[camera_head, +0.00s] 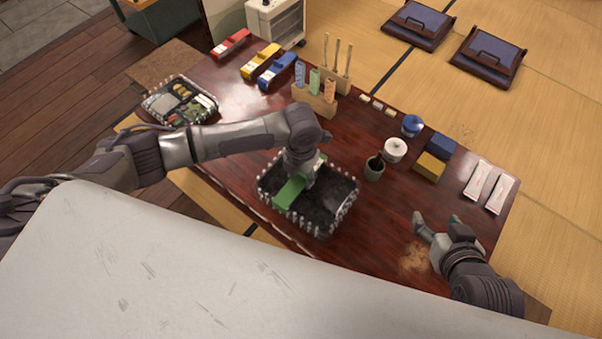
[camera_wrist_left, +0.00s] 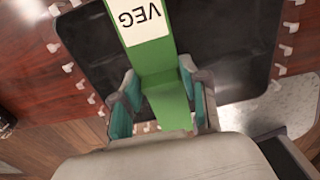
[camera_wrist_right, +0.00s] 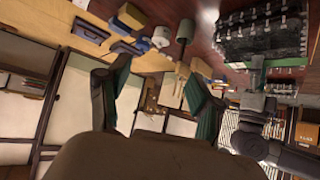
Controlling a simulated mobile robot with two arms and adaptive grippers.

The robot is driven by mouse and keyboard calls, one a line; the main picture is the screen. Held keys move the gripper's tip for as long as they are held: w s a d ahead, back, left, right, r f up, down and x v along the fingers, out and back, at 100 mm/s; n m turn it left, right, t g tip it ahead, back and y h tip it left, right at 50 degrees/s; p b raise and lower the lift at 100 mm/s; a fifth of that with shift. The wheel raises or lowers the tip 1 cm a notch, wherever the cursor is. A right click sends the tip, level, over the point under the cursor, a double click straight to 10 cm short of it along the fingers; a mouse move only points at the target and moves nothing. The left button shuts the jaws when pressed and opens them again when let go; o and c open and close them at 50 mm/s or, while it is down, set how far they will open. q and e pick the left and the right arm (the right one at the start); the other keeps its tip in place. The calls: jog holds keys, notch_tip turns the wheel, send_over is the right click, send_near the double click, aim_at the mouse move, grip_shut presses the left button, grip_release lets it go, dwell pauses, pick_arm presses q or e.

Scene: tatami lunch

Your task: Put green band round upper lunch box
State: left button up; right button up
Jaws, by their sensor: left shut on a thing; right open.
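The green band (camera_head: 287,194) with a white VEG label lies across a black lunch box (camera_head: 328,208) with pale clips along its rim, at the middle of the table. In the left wrist view the band (camera_wrist_left: 155,58) runs over the black lid (camera_wrist_left: 225,60). My left gripper (camera_head: 298,180) is above the box and shut on the band, one finger on each side. Whether the band reaches down the box's sides is hidden. A second, open lunch box (camera_head: 180,103) with food stands at the left. My right gripper (camera_head: 437,220) is open and empty over the table's right part.
Red (camera_head: 232,43), yellow (camera_head: 261,60) and blue (camera_head: 278,70) labelled pieces lie at the back left. A wooden holder (camera_head: 314,98), a dark cup (camera_head: 374,168), a white pot (camera_head: 396,149), a yellow block (camera_head: 429,167) and white packets (camera_head: 477,180) stand behind and right.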

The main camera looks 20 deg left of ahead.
jog(key=shift+s, duration=0.1)
pick_arm(q)
jog(key=shift+f, duration=0.2)
pick_arm(e)
jog(key=shift+s+d+f+g, duration=0.2)
jog(key=shift+s+f+g, duration=0.2)
jog(key=shift+s, duration=0.15)
pick_arm(q)
jog(key=o, duration=0.8)
jog(key=shift+o, duration=0.6)
jog(key=o, duration=0.4)
pick_arm(e)
jog(key=shift+w+r, duration=0.15)
jog(key=shift+w, duration=0.15)
jog(key=shift+s, duration=0.1)
